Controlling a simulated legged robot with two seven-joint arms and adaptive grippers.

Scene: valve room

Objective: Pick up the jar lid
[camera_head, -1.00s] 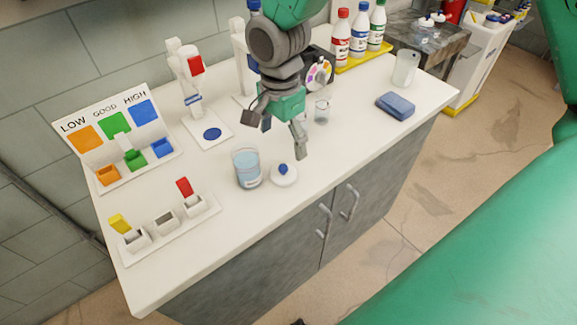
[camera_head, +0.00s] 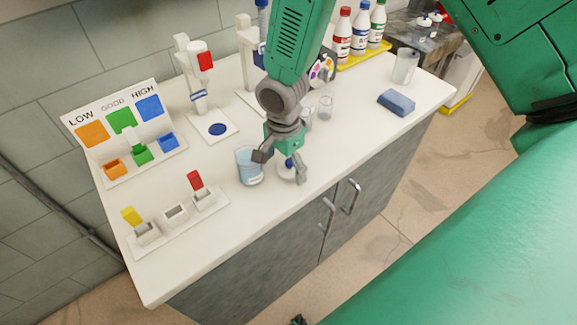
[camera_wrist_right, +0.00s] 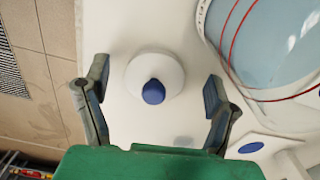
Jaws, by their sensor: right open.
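The jar lid (camera_head: 287,174) is a white disc with a blue knob, lying on the white counter just right of the jar. In the right wrist view the lid (camera_wrist_right: 170,76) lies between and a little beyond the fingertips, its blue knob near the middle. My right gripper (camera_head: 281,168) is open over the lid, with one finger on the jar side and one on the other side. The jar (camera_head: 249,168) is clear with bluish contents. My left gripper is not in view.
The jar stands close beside the left finger. A tray with several small bins (camera_head: 177,226) and a LOW/GOOD/HIGH sorting stand (camera_head: 124,148) are at left. Small glasses (camera_head: 326,106) stand behind my gripper. A blue sponge-like block (camera_head: 396,102) lies at right. The front counter is clear.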

